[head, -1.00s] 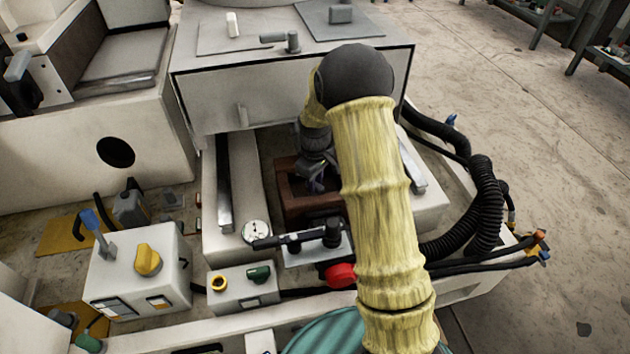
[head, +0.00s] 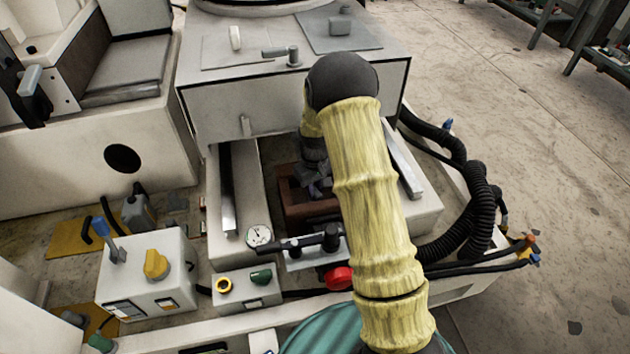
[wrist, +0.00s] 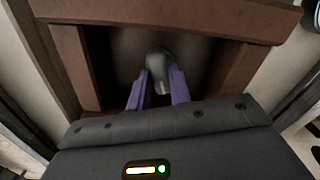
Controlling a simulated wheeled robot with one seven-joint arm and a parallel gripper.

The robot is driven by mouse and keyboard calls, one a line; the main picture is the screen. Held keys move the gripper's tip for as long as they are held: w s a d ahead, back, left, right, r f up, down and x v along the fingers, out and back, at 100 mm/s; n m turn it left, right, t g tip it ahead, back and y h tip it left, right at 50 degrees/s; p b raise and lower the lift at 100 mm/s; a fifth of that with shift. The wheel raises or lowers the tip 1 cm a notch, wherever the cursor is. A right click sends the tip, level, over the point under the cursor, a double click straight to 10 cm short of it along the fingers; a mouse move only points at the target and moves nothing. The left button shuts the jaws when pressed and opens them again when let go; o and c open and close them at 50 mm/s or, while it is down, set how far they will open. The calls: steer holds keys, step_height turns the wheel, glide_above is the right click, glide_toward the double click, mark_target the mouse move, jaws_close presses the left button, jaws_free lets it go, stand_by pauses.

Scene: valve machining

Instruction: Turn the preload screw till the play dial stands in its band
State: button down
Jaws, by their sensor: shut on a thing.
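My gripper (wrist: 158,92) has two purple fingers in the wrist view, shut on a grey rounded screw head (wrist: 159,62), which I take for the preload screw. The screw sits inside a reddish-brown open frame (wrist: 68,62). In the head view my gripper (head: 319,188) reaches down into the same brown frame (head: 296,212), and my yellow-sleeved arm covers part of it. The screw cannot be made out there. A small round white dial (head: 258,235) stands left of the frame; its needle and band are too small to read.
Left of the dial is a white control box (head: 130,283) with a yellow knob and a blue-tipped lever. A small panel (head: 245,287) and a red button (head: 338,278) stand in front. Black ribbed hoses (head: 476,215) run at the right. A grey housing (head: 250,95) stands behind.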

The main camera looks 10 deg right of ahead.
mark_target(315, 190)
steer(key=m+p, duration=0.1)
steer(key=m, duration=0.1)
steer(key=m+p, duration=0.1)
steer(key=p, duration=0.1)
steer(key=m+p, duration=0.2)
steer(key=shift+r+m, duration=0.25)
steer(key=shift+m, duration=0.05)
steer(key=m+p, duration=0.3)
steer(key=m, duration=0.2)
steer(key=shift+w+f, duration=0.1)
steer(key=shift+f, duration=0.05)
steer(key=c, duration=1.3)
jaws_free()
step_height(315, 190, up, 17)
steer(key=p, duration=0.3)
